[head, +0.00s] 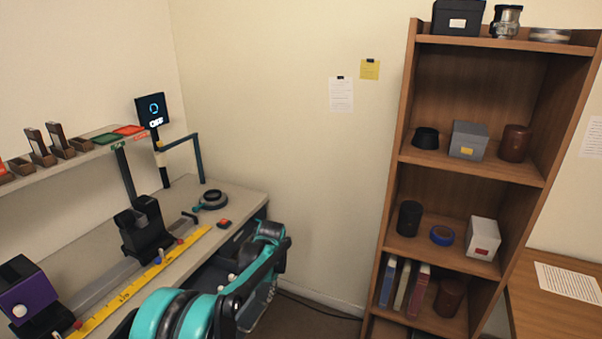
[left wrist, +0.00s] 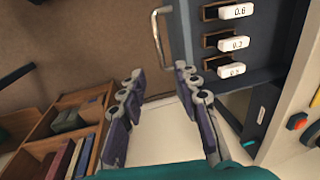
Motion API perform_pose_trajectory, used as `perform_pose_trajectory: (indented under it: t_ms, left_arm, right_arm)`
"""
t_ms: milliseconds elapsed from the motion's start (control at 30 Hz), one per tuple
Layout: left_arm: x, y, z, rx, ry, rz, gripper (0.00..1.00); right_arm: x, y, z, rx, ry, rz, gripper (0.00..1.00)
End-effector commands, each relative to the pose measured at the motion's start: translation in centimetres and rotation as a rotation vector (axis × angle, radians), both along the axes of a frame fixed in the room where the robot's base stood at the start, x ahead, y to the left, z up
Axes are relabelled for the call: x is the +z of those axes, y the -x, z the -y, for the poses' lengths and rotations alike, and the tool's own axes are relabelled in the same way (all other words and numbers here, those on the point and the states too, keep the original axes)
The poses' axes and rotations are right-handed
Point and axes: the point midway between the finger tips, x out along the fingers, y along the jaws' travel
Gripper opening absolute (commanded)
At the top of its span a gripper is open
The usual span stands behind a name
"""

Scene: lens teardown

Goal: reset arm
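My left arm (head: 262,262), teal and black, reaches in from the bottom of the head view, in front of the workbench's right end. My left gripper (left wrist: 160,88) shows in the left wrist view with its two grey-purple fingers spread apart and nothing between them. A pale surface lies behind the gap. The fingers are near a dark drawer front (left wrist: 235,40) with a metal handle (left wrist: 160,38), apart from it as far as I can tell. My right gripper is in neither view.
A screen (head: 152,108) reads OFF. A wooden bookshelf (head: 398,180) stands right; floor lies between.

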Motion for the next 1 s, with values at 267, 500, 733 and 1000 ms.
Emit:
perform_pose_trajectory:
  t_ms: [267, 500, 733, 1000]
  left_arm:
    - [8.4, 7.2, -1.4, 0.071, 0.066, 0.140, 0.33]
    - [12.7, 15.5, -2.4, 0.145, 0.135, 0.280, 0.33]
    - [13.3, 23.5, -2.9, 0.220, 0.207, 0.414, 0.33]
    - [11.2, 29.5, -3.0, 0.287, 0.271, 0.529, 0.33]
  right_arm:
    - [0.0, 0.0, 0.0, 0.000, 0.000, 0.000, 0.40]
    - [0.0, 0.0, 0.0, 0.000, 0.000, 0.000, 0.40]
    - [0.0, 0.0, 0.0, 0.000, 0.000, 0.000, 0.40]
    - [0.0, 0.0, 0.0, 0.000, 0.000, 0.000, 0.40]
